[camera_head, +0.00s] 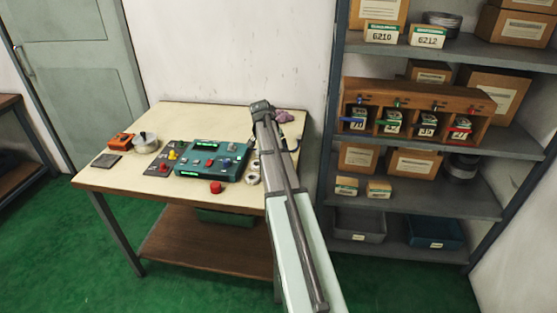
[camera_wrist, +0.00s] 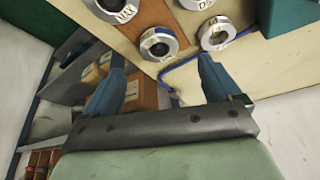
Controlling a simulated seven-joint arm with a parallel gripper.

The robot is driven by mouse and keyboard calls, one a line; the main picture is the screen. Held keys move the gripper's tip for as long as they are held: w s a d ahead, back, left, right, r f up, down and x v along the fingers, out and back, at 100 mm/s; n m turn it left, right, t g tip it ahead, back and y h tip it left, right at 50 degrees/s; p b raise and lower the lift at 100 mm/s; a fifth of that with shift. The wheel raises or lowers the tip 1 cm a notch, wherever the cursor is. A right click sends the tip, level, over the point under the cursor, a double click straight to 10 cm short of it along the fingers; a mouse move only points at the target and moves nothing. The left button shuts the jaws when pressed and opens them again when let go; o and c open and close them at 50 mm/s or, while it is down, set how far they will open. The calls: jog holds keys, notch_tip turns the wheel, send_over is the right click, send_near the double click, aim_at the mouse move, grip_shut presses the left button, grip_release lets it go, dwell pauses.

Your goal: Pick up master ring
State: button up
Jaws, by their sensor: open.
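Several silver rings with dark centres and small labels show at the top of the wrist view. One (camera_wrist: 158,43) lies just beyond my fingertips, another (camera_wrist: 217,33) is to its right, and one labelled MAX (camera_wrist: 118,8) is cut by the upper edge. I cannot tell which is the master ring. My gripper (camera_wrist: 159,62) is open, its blue fingers apart with no ring between them. In the head view, small rings (camera_head: 253,179) lie on the table beside my arm, which partly hides that area. The fingers are not clear there.
The table (camera_head: 200,117) holds a teal gauge box (camera_head: 218,160), a red button (camera_head: 216,187), a grey panel (camera_head: 161,160) and an orange device (camera_head: 121,141). A shelf rack (camera_head: 420,200) with boxes stands right. The table's back left is clear.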

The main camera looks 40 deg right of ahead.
jog(key=shift+x, duration=3.25)
jog(key=shift+d, duration=0.1)
jog(key=shift+c, duration=0.2)
jog(key=c, duration=1.3)
jog(key=shift+r, duration=0.2)
